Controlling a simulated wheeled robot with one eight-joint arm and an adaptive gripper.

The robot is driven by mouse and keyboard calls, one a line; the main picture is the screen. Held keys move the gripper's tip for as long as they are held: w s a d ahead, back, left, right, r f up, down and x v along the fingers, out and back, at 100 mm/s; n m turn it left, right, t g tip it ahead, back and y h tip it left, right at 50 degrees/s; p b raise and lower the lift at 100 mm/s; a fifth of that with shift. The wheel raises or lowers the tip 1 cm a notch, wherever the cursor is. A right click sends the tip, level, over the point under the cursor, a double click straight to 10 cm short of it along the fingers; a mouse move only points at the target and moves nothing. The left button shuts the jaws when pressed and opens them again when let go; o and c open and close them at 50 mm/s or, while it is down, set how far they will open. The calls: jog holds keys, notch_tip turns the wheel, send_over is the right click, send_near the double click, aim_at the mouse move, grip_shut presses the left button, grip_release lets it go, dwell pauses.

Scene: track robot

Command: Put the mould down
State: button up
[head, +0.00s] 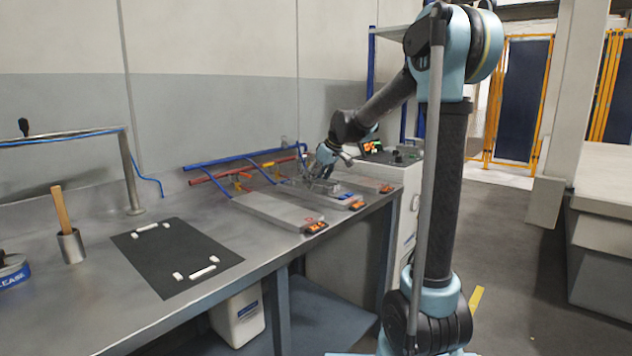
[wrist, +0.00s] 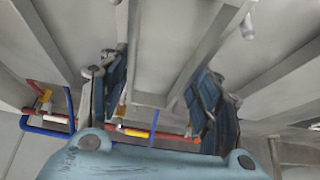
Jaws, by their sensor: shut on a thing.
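My gripper (head: 322,172) is at the back right of the bench, over the row of grey plates. It is shut on the mould (head: 318,187), a grey metal piece that shows small and partly hidden under the fingers. In the wrist view the blue-padded fingers of my gripper (wrist: 160,100) stand on either side of a grey ribbed part of the mould (wrist: 152,60). I cannot tell whether the mould touches the plate below it. A black mat (head: 165,275) with white corner pieces lies on the bench at the left.
Grey plates with orange displays, the nearest one (head: 275,211) among them, lie along the bench (head: 110,305). Red and blue pipes (head: 235,172) run behind them. A metal cup (head: 71,246) with a wooden-handled tool stands left of the mat. A metal post (head: 131,175) rises behind it.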

jog(key=o, duration=1.7)
jog(key=v, duration=1.2)
jog(key=s+d+f+m+h, duration=0.1)
jog(key=s+d+f+m, duration=0.2)
jog(key=s+d+f, duration=0.3)
jog(key=s+d+f+m+g+h, duration=0.1)
jog(key=s+d+f, duration=0.5)
jog(key=s+f, duration=0.6)
jog(key=s+d+f+m+h, duration=0.2)
jog(key=s+d+f+m, duration=0.4)
jog(key=s, duration=1.3)
jog(key=shift+d+f+h, duration=0.2)
jog(key=shift+d+f, duration=0.05)
jog(key=shift+f, duration=0.5)
jog(key=shift+d+f+h, duration=0.2)
jog(key=shift+d+f, duration=0.05)
jog(key=shift+f, duration=0.55)
